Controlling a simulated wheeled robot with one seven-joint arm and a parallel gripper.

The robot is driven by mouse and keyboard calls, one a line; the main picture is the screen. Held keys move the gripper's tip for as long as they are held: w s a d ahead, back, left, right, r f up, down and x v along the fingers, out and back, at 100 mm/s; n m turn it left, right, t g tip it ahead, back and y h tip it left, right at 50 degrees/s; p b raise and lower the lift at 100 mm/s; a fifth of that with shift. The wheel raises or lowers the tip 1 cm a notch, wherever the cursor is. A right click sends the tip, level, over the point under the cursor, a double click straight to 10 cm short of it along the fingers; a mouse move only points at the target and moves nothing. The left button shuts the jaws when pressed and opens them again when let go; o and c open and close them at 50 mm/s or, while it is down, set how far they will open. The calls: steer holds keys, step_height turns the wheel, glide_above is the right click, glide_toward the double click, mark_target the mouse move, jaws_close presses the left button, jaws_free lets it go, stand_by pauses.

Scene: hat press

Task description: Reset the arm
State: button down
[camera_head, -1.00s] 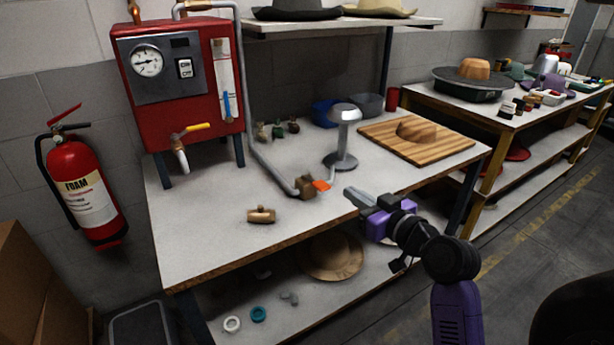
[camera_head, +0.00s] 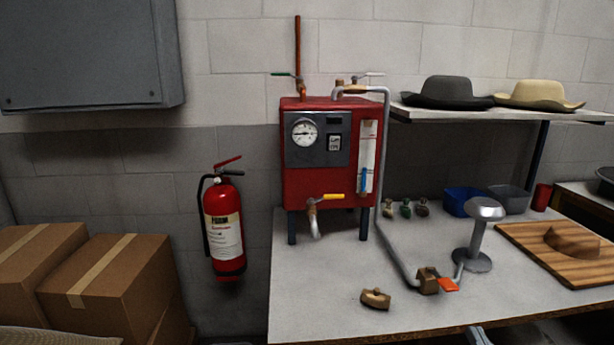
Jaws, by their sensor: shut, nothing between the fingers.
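Only the grey tip of my gripper (camera_head: 478,336) shows, at the bottom edge of the head view, by the front edge of the workbench (camera_head: 330,315). Its fingers are shut with nothing between them. The rest of my arm is out of view below. The tip is apart from the brass valve with the orange handle (camera_head: 448,285), which lies farther back on the bench.
A red boiler (camera_head: 300,185) with a gauge stands on the bench, its pipe running to the valve. A metal hat stand (camera_head: 476,230), a wooden board (camera_head: 520,240) and a small brown wooden piece (camera_head: 376,298) are nearby. A fire extinguisher (camera_head: 224,225) and boxes (camera_head: 110,280) are left.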

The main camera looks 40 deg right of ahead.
steer(key=s+a+f+n+y+p, duration=0.1)
steer(key=s+a+n+y, duration=0.2)
steer(key=a, duration=0.6)
steer(key=s+a+f+n+y+p, duration=0.1)
steer(key=s+a+n+y, duration=0.2)
steer(key=a, duration=0.6)
steer(key=s+a+f+n+y+p, duration=0.2)
steer(key=s+a+y, duration=0.3)
steer(key=a, duration=0.4)
steer(key=shift+s+a+n+t+y, duration=0.2)
steer(key=shift+n+t+y, duration=0.1)
steer(key=shift+n+y, duration=0.2)
steer(key=shift+d, duration=0.1)
